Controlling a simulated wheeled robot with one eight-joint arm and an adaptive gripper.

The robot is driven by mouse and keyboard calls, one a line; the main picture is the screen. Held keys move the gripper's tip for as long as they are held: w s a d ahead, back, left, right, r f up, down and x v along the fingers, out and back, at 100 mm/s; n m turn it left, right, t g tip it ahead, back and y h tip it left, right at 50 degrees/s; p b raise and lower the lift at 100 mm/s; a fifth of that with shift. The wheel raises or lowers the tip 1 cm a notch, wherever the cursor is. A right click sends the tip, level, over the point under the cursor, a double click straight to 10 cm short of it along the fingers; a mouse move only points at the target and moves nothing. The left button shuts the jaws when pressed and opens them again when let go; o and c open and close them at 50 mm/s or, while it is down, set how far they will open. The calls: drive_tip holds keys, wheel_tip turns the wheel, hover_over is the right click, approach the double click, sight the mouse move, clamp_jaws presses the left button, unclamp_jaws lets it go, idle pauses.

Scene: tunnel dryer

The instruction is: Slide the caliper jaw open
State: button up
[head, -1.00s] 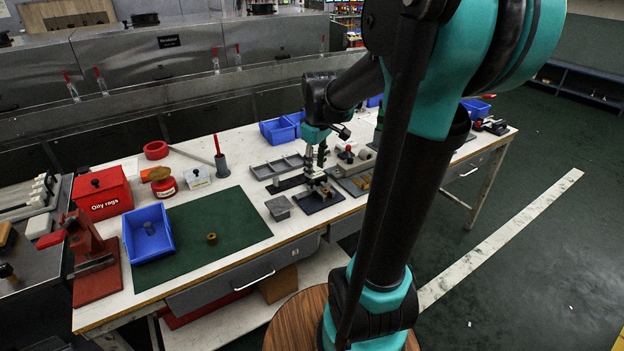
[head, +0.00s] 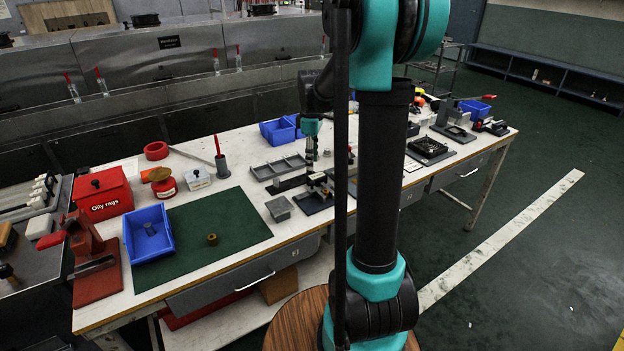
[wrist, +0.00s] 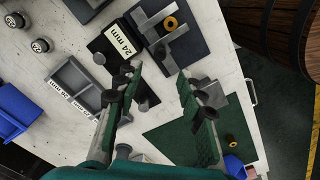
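The caliper (wrist: 172,40) shows in the wrist view as grey bars on a dark plate, with a brass ring lying at the bars. In the head view the caliper fixture (head: 318,190) stands near the table's front edge, partly hidden by my arm. My gripper (wrist: 160,75) is open and empty, its two fingers apart with mostly white tabletop between them. In the head view my gripper (head: 311,155) is above the table, just behind and left of the fixture. In the wrist view the caliper lies beyond the fingertips, and I see no contact with it.
A dark block labelled 24 mm (wrist: 115,42) lies beside the caliper. A grey compartment tray (head: 277,167) is to the left. A small grey bin (head: 279,208) stands near the front. A green mat (head: 230,215) holds a blue bin (head: 148,257) and a brass ring (head: 212,239).

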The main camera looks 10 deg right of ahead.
sight(312, 182)
wheel_tip(312, 182, down, 8)
drive_tip(key=shift+f, duration=0.1)
drive_tip(key=shift+c, duration=0.6)
clamp_jaws()
